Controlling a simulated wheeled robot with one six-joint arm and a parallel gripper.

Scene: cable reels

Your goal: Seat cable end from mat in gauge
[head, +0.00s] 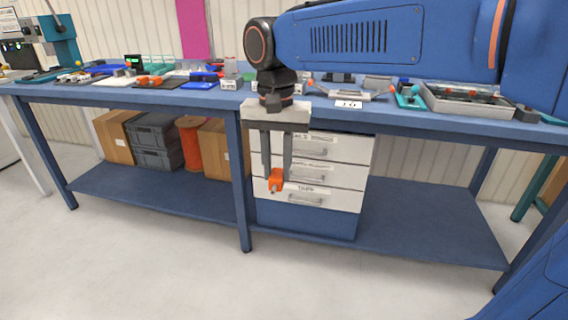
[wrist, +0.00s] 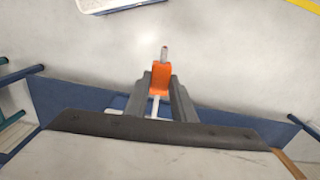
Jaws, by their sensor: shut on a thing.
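My gripper (head: 276,177) hangs in front of the bench, its fingers pointing down at the height of the drawers. It is shut on an orange cable end (head: 276,181) with a small metal tip at its lower side. In the wrist view my gripper (wrist: 160,84) has its two grey fingers on either side of the orange cable end (wrist: 161,76), whose metal pin points away from the fingers. A pale piece of cable shows between the fingers behind the orange body. I cannot pick out the gauge or the mat with certainty among the small items on the bench.
The long blue workbench (head: 180,97) carries many small parts, including a grey tray (head: 470,101) at right and orange pieces at left. A white drawer unit (head: 335,172) stands under the bench behind my gripper. Boxes and an orange reel (head: 190,143) sit on the lower shelf. The floor in front is clear.

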